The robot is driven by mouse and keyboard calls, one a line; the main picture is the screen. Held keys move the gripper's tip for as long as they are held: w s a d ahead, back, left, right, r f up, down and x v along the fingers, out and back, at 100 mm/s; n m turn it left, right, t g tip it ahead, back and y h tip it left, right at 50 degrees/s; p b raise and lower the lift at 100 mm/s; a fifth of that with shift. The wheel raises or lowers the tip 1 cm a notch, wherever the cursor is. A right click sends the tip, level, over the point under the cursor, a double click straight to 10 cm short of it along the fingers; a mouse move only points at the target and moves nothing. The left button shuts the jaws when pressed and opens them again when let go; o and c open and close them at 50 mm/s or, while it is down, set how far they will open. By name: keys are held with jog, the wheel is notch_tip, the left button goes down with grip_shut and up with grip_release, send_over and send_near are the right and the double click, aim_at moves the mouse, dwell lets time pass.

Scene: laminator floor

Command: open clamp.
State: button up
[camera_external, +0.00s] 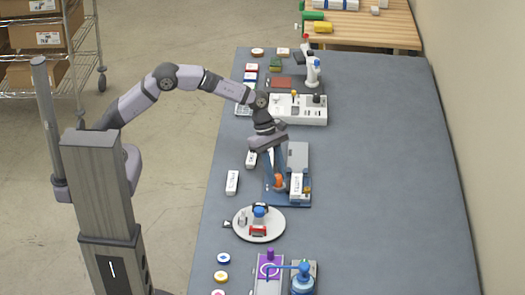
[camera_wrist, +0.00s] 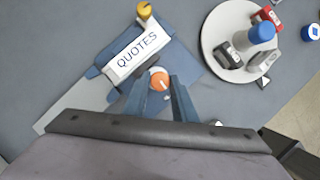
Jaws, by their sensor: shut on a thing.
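The clamp fixture has a blue base (camera_external: 290,203) and a grey plate (camera_external: 298,153) that extends from its far end. A white block (camera_wrist: 138,54) lettered QUOTES lies on the fixture; it also shows in the external view (camera_external: 297,185). An orange round-topped handle (camera_wrist: 158,78) stands beside the block. My gripper (camera_wrist: 158,86) is shut on the orange handle, with one blue finger on each side of it. In the external view, my gripper (camera_external: 276,181) points down at the fixture's left side. The fingers hide the lower part of the handle.
A round white turntable (camera_external: 245,229) with stamps, one blue-topped, stands in front of the fixture. White lettered blocks (camera_external: 232,183) lie to the left. A white machine tray (camera_external: 310,112) stands behind. The right side of the grey table (camera_external: 400,180) is clear.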

jog(key=m+p, duration=0.1)
jog(key=m+y+p, duration=0.1)
jog(key=m+p, duration=0.1)
jog(key=m+g+p, duration=0.1)
jog(key=p, duration=0.1)
jog(key=shift+d+r+m+y, duration=0.15)
jog(key=shift+r+m+y, duration=0.1)
jog(key=shift+m+y, duration=0.05)
jog(key=m+y+p, duration=0.1)
jog(key=m, duration=0.1)
jog(key=m+p, duration=0.1)
jog(key=m, duration=0.1)
jog(key=shift+d+f+m+y+p, duration=0.15)
jog(key=shift+f+m+y+p, duration=0.05)
jog(key=shift+m+y+p, duration=0.2)
jog(key=o, duration=1)
jog(key=shift+w, duration=0.1)
jog(key=shift+w+d+r+b, duration=0.1)
jog(key=shift+w+r+b, duration=0.15)
jog(key=shift+r, duration=0.25)
jog(key=p+v, duration=0.4)
jog(key=v, duration=0.2)
jog(key=shift+r+p, duration=0.1)
jog(key=shift+p, duration=0.25)
